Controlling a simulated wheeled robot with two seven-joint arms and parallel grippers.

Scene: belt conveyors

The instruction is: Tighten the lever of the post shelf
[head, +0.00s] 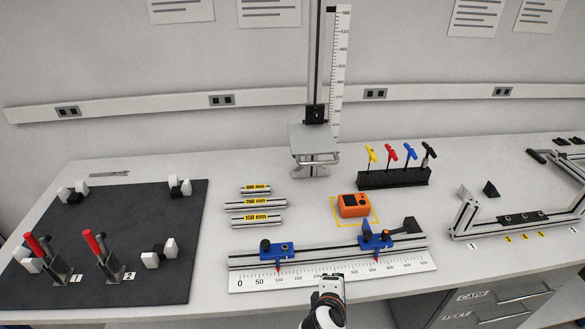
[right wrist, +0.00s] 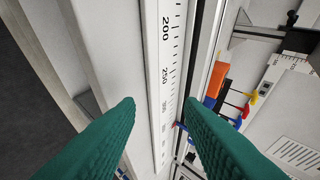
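The post shelf is a pale flat plate (head: 313,139) on a vertical post (head: 318,60) at the back middle of the table in the head view. A black clamp block (head: 315,113) sits on the post just above the plate; its lever is too small to make out. My right gripper (head: 329,293) is at the front edge of the bench ruler, well in front of the post shelf. In the right wrist view its green fingers (right wrist: 161,104) are apart, with nothing between them but the ruler beyond. My left gripper is not in view.
A rail with blue clamps (head: 277,248) and its ruler (head: 330,272) lie in front of the post. An orange device (head: 354,205) and a black rack of coloured-handle tools (head: 393,178) stand at right. Metal bars (head: 255,204) lie left; a dark mat (head: 135,220) is further left.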

